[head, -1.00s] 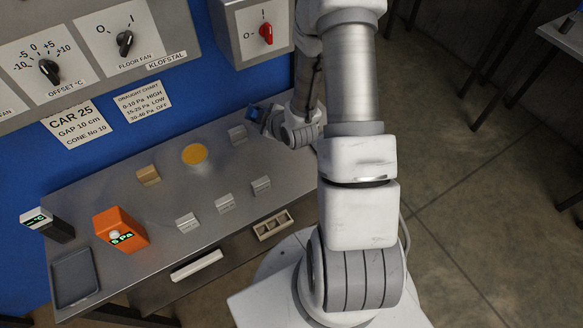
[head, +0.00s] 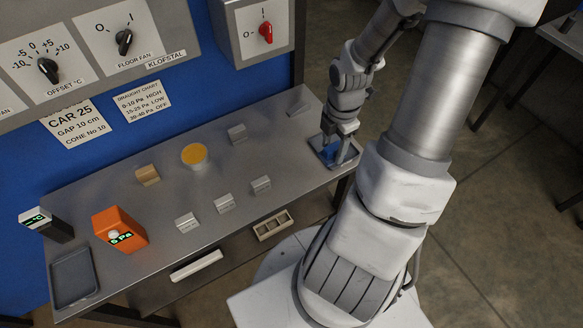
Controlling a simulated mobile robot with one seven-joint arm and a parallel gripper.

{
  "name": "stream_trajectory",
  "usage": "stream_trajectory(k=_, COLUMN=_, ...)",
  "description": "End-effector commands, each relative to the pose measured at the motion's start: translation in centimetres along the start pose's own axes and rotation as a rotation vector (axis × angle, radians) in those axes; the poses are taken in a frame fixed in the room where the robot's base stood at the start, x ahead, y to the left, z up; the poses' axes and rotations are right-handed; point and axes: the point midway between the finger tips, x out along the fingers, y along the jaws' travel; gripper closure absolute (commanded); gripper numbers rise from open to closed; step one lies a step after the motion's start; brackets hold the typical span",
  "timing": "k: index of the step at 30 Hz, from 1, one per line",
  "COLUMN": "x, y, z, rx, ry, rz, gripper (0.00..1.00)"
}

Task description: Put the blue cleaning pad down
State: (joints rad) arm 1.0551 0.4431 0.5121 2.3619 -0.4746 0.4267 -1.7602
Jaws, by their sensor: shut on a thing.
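My gripper (head: 337,152) points down at the right end of the metal bench (head: 215,185). It is shut on the blue cleaning pad (head: 328,152), of which only a small part shows between and beside the fingers. The pad is low, at or just above a shallow grey-blue tray (head: 348,160) on the bench's right end. I cannot tell whether the pad touches the tray.
Several small grey blocks (head: 261,185) stand mid-bench, with a yellow-topped cup (head: 194,156) and a tan block (head: 148,175) behind. An orange meter (head: 119,229), a dark meter (head: 46,226) and a dark tray (head: 74,277) are at left.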

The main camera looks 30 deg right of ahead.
Motion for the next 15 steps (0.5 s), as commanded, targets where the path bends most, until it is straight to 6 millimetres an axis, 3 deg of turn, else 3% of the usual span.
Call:
stream_trajectory(k=4, x=-0.45, y=-1.14, z=0.45, rx=-0.026, ry=-0.016, rz=-0.016, gripper=0.89)
stream_trajectory(k=15, x=-0.10, y=-0.86, z=0.21, rx=-0.028, ry=-0.015, rz=-0.016, gripper=0.89)
